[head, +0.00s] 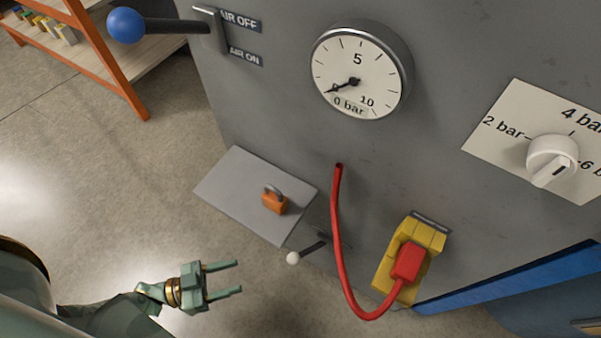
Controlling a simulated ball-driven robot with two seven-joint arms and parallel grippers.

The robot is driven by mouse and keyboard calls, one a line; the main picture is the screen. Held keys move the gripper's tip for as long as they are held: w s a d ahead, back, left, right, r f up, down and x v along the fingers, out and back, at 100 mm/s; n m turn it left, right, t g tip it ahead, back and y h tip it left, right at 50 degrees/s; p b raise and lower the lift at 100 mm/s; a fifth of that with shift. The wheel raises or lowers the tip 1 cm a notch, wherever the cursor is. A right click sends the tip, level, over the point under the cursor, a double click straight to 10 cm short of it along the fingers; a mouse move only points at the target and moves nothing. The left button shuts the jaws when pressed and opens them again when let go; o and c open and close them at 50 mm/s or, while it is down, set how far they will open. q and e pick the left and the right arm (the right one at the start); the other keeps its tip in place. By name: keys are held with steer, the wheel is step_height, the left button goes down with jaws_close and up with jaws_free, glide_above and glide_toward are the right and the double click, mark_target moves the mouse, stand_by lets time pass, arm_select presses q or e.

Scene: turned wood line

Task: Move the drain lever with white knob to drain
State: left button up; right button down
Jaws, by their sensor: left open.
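The drain lever is a short dark rod with a white knob (293,258) at its free end, low on the grey machine front. The rod runs from the knob up and right to a mount partly behind the red hose. I cannot read a label at the lever. My left gripper (238,277) is open and empty, left of the white knob and slightly lower in the picture, its fingers pointing right at it with a gap between. My right gripper does not show.
A grey shelf (240,190) with an orange padlock (274,201) juts out above the lever. A red hose (340,250) hangs just right of it, ending at a yellow block (385,272). Above are a gauge (358,75) reading about 0 bar, a blue-knobbed air lever (126,25) and a white dial (552,157).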

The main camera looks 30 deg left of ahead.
mark_target(293, 259)
arm_select(q)
steer(key=b+x, duration=0.1)
steer(key=x, duration=1.4)
steer(key=shift+d, duration=0.1)
steer(key=shift+w+d, duration=0.15)
steer(key=shift+w, duration=0.1)
steer(key=shift+w+d+r, duration=0.1)
steer(key=shift+w+d, duration=0.05)
steer(key=c, duration=1)
jaws_close()
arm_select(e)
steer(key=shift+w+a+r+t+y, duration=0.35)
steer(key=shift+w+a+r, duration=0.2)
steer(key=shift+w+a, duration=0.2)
